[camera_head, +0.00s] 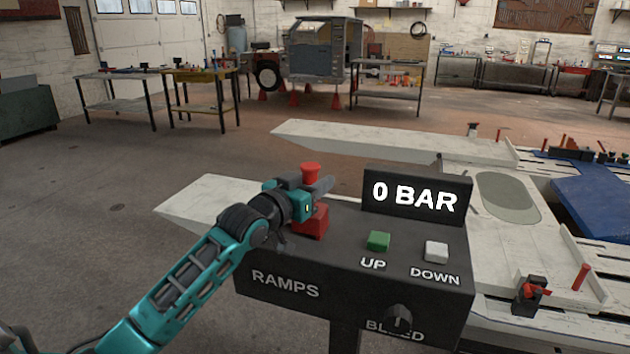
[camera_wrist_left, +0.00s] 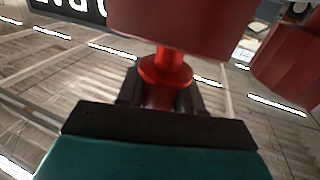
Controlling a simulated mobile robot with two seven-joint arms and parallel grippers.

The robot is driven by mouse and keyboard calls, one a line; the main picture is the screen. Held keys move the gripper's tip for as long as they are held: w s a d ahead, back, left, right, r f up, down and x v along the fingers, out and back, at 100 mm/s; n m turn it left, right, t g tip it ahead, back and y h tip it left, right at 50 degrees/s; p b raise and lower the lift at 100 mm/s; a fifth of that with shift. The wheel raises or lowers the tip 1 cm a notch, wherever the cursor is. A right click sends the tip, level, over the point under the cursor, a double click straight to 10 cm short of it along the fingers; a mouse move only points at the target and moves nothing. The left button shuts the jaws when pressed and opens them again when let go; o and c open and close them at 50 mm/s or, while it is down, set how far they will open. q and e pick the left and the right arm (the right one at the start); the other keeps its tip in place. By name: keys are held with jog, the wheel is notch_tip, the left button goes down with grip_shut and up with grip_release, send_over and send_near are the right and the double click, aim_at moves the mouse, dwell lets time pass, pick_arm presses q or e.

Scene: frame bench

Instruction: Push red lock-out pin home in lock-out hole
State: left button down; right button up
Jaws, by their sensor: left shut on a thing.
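The red lock-out pin (camera_head: 311,173) stands roughly upright near the left end of the black control box, its wide red head showing above my left gripper (camera_head: 316,192). A red block (camera_head: 313,222) sits on the box just below the gripper. In the left wrist view, the dark fingers of my gripper (camera_wrist_left: 160,98) are shut on either side of a red stem with a collar (camera_wrist_left: 166,70). A broad red part (camera_wrist_left: 172,22) fills the top of that view. The hole is hidden, so I cannot tell how deep the pin sits. My right gripper is not in view.
The black control box (camera_head: 330,296) carries a green UP button (camera_head: 378,241), a white DOWN button (camera_head: 436,251), a BLEED knob (camera_head: 398,319) and a display (camera_head: 412,193) reading 0 BAR. Another red part (camera_wrist_left: 290,65) shows at right in the wrist view. Pale ramps flank the box.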

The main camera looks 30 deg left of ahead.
pick_arm(q)
jog(key=shift+f, duration=0.4)
jog(key=c, duration=1.1)
grip_release()
jog(key=o, duration=0.4)
jog(key=shift+o, duration=0.2)
jog(key=shift+f, duration=0.1)
jog(key=shift+s+f, duration=0.1)
jog(key=s, duration=1.2)
jog(key=shift+s+a+r+b, duration=0.25)
jog(key=shift+s+a+b, duration=0.05)
jog(key=shift+s+a, duration=0.1)
